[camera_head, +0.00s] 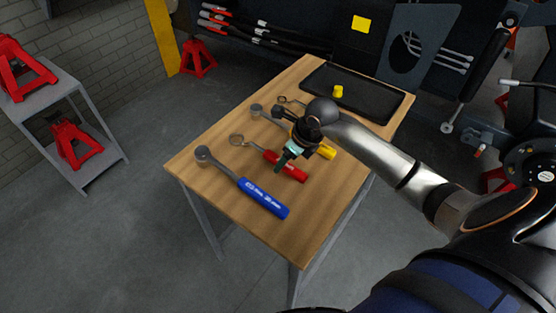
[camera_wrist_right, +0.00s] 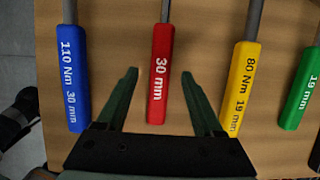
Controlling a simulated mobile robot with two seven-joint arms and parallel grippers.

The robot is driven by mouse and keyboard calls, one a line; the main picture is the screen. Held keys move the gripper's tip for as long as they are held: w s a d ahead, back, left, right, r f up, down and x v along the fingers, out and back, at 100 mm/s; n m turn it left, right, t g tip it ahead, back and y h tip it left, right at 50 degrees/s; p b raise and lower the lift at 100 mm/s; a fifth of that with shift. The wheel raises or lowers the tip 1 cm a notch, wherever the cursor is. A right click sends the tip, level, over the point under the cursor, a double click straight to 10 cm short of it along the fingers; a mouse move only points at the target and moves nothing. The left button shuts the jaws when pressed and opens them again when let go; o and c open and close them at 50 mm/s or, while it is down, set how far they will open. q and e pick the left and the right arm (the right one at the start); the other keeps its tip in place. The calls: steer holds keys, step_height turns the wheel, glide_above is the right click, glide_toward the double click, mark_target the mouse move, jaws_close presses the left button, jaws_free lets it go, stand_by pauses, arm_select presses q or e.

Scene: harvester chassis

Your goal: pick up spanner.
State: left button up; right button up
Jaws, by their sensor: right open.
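Several tools with coloured handles lie side by side on the wooden table (camera_head: 215,150). The red-handled one (camera_head: 287,166) is marked 30 mm, and its handle (camera_wrist_right: 160,75) lies between my right gripper's fingers in the wrist view. The blue-handled one (camera_head: 262,198) is marked 110 Nm 30 mm. A yellow handle (camera_wrist_right: 242,85) marked 80 Nm 19 mm and a green handle (camera_wrist_right: 301,90) marked 19 mm lie to the right. My right gripper (camera_wrist_right: 160,88) is open around the red handle's lower end, not closed on it. In the head view the right gripper (camera_head: 283,162) hovers over the red handle. My left gripper is out of view.
A black tray (camera_head: 387,108) with a small yellow object (camera_head: 338,91) sits at the table's far end. Red jack stands (camera_head: 76,146) are on a grey shelf at left. Machinery and hoses line the back. The table's near corner is clear.

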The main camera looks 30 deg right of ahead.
steer(key=shift+x, duration=0.95)
steer(key=shift+f, duration=0.15)
steer(key=shift+c, duration=0.2)
jaws_close()
steer(key=shift+w, duration=0.1)
stand_by(0.7)
